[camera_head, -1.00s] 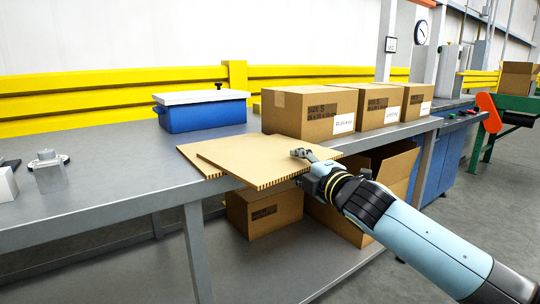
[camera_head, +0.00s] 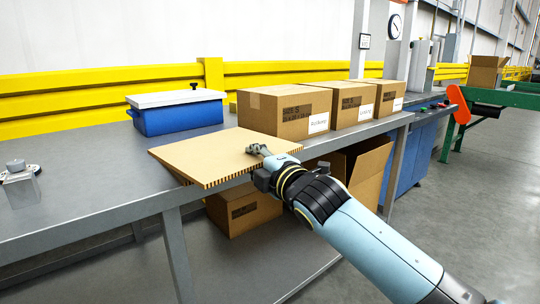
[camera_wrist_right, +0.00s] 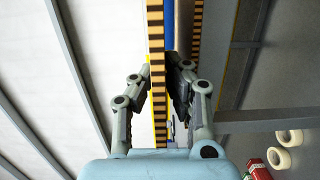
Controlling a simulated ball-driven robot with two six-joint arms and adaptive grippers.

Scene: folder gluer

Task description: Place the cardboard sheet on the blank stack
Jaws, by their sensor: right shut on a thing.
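The tan cardboard sheet (camera_head: 222,155) lies level over the front edge of the grey table, its corrugated edge facing me. My right gripper (camera_head: 262,166) is shut on the sheet's near right part, one finger above and one below. In the right wrist view the sheet's edge (camera_wrist_right: 157,70) runs between the fingers (camera_wrist_right: 163,85). A second corrugated edge (camera_wrist_right: 197,30), probably the blank stack, runs beside it with a gap. In the head view the sheet hides nearly all of the stack; whether they touch is unclear there. My left gripper is not in view.
Several closed cartons (camera_head: 285,110) stand in a row behind and right of the sheet. A blue bin with a white lid (camera_head: 178,115) stands behind it. More cartons (camera_head: 243,208) are under the table (camera_head: 80,185). The tabletop left of the sheet is mostly clear.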

